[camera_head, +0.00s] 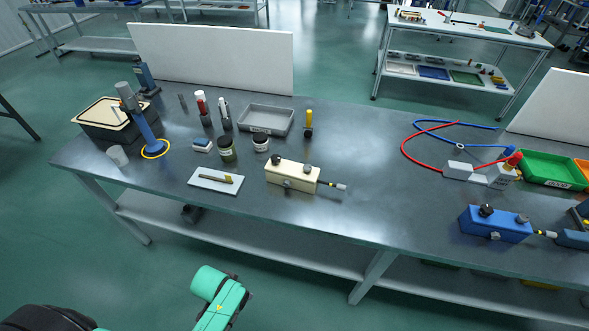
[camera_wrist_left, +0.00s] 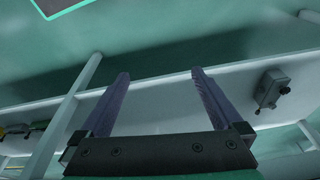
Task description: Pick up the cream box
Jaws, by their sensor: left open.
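The cream box (camera_head: 292,174) sits on the grey workbench (camera_head: 350,217), near the middle of its left half. My right gripper is not in view.
Two dark jars (camera_head: 227,150) and a grey tray (camera_head: 266,119) stand behind. A blue box (camera_head: 495,224) sits at the right. Bench space in front of the cream box is clear.

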